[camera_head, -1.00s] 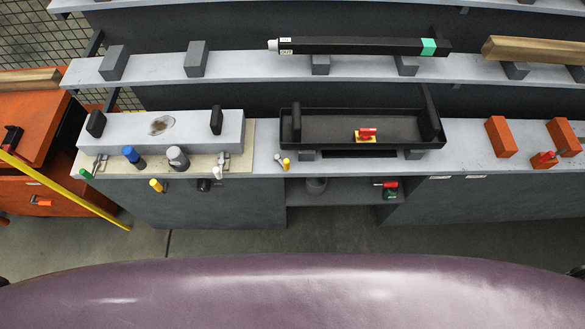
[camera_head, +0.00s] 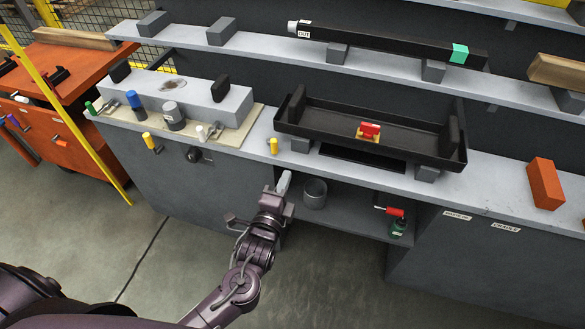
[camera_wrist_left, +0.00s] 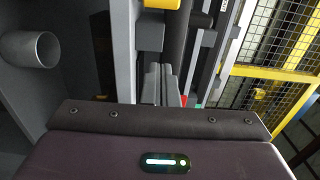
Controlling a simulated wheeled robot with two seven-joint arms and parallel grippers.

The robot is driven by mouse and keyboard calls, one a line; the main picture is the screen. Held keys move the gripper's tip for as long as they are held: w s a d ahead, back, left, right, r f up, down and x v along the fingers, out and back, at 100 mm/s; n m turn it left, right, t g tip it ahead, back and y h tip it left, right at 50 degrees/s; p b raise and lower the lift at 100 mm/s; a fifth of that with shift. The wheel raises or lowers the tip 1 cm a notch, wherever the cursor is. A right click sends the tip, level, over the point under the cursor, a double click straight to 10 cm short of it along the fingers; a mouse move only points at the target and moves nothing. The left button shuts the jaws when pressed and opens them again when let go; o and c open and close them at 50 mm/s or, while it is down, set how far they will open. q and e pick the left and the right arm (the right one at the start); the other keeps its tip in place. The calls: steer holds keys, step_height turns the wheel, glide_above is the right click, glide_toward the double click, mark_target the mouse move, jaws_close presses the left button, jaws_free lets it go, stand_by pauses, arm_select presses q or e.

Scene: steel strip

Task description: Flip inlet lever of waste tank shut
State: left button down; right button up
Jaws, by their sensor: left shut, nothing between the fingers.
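My left gripper (camera_head: 284,182) is shut and empty. It is in front of the bench, below a small yellow-tipped lever (camera_head: 273,146) at the bench's front edge, and apart from it. In the left wrist view the closed fingers (camera_wrist_left: 160,84) point up the picture, with a yellow piece (camera_wrist_left: 161,4) beyond them. A red-handled fitting with a green body (camera_head: 398,220) is in the open bay to the right.
A grey cup (camera_head: 315,193) stands on the bay shelf right of the gripper. The black tray (camera_head: 430,148) sits above on the bench (camera_head: 490,180). The floor in front is clear.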

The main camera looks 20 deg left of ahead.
mark_target(272, 142)
arm_select(q)
steer(key=shift+a+r, duration=0.1)
steer(key=w, duration=0.9)
steer(key=shift+w+b, duration=0.3)
steer(key=shift+w, duration=0.05)
steer(key=shift+s+a, duration=0.1)
steer(key=shift+a, duration=0.75)
steer(key=shift+s+a+p, duration=0.3)
steer(key=shift+s+a, duration=0.05)
steer(key=shift+a, duration=0.55)
arm_select(e)
steer(key=shift+s, duration=0.15)
steer(key=shift+w, duration=0.2)
arm_select(q)
steer(key=shift+s+a+m+h, duration=0.1)
steer(key=shift+a+m+h, duration=0.1)
steer(key=shift+m+h, duration=0.15)
arm_select(e)
steer(key=shift+w+r, duration=0.1)
